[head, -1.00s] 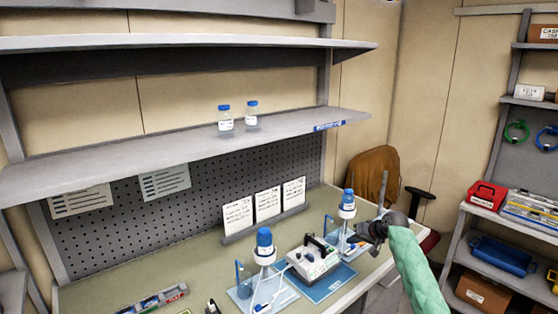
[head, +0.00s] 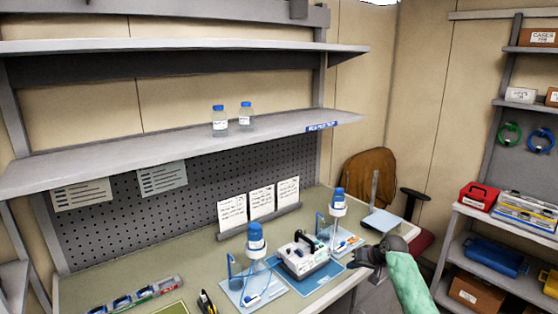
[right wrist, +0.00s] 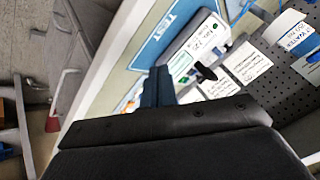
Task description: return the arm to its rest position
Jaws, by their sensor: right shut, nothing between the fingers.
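My right gripper (head: 356,262) is shut and empty, above the front right of the workbench (head: 190,262). Its dark fingers (right wrist: 158,88) also show in the right wrist view. The green-sleeved right arm (head: 408,284) comes in from the lower right. The gripper is apart from the right blue-capped bottle (head: 337,208) on its stand, and in front of it. The white pump (head: 304,256) sits on a blue mat to its left. My left gripper is not in view.
A second blue-capped bottle (head: 255,240) stands left of the pump. Two bottles (head: 220,125) stand on the shelf above. A brown chair (head: 371,180) is behind the bench's right end. A storage rack (head: 470,235) with boxes stands at the right.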

